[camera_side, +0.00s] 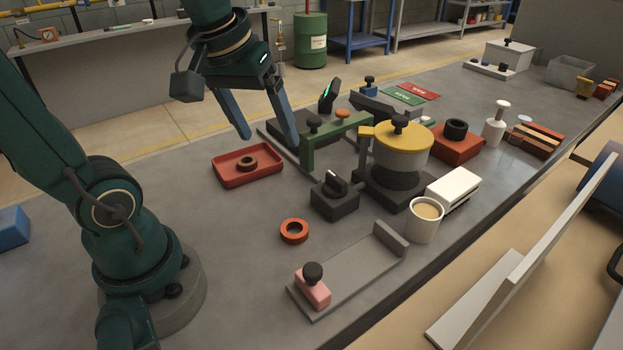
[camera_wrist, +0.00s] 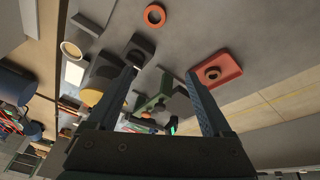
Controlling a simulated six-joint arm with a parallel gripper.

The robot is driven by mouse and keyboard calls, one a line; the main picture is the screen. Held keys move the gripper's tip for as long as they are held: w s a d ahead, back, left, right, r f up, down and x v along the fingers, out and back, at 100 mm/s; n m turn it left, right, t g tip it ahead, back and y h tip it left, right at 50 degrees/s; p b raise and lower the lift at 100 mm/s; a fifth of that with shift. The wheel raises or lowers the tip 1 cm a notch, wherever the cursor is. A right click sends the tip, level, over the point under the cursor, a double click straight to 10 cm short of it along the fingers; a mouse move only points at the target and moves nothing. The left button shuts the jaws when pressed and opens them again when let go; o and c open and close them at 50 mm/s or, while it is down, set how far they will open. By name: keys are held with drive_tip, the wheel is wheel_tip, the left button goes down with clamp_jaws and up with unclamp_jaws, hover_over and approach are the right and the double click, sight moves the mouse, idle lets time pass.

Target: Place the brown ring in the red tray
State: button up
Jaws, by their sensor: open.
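The brown ring (camera_side: 246,163) lies flat inside the red tray (camera_side: 226,178), near its middle. In the wrist view the ring (camera_wrist: 212,73) also sits within the tray (camera_wrist: 234,65). My gripper (camera_side: 270,138) is open and empty, raised above the table behind and to the right of the tray, apart from the ring. Its two blue fingers are spread wide and also show in the wrist view (camera_wrist: 160,75). An orange ring (camera_side: 294,231) lies flat on the table in front of the tray.
A green bracket (camera_side: 337,140) and a dark block with a knob (camera_side: 334,195) stand right of the tray. A yellow-lidded pot (camera_side: 402,150), a cup (camera_side: 424,220) and a grey slide with a pink block (camera_side: 312,288) are further right and front. Table left of the tray is clear.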

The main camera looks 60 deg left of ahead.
drive_tip(key=s+d+f+m+t+h, duration=0.1)
drive_tip(key=s+d+f+m+t, duration=0.1)
drive_tip(key=s+d+m, duration=0.3)
drive_tip(key=shift+s+d+f+m, duration=0.2)
drive_tip(key=shift+s+m, duration=0.05)
drive_tip(key=shift+m, duration=0.45)
idle(0.6)
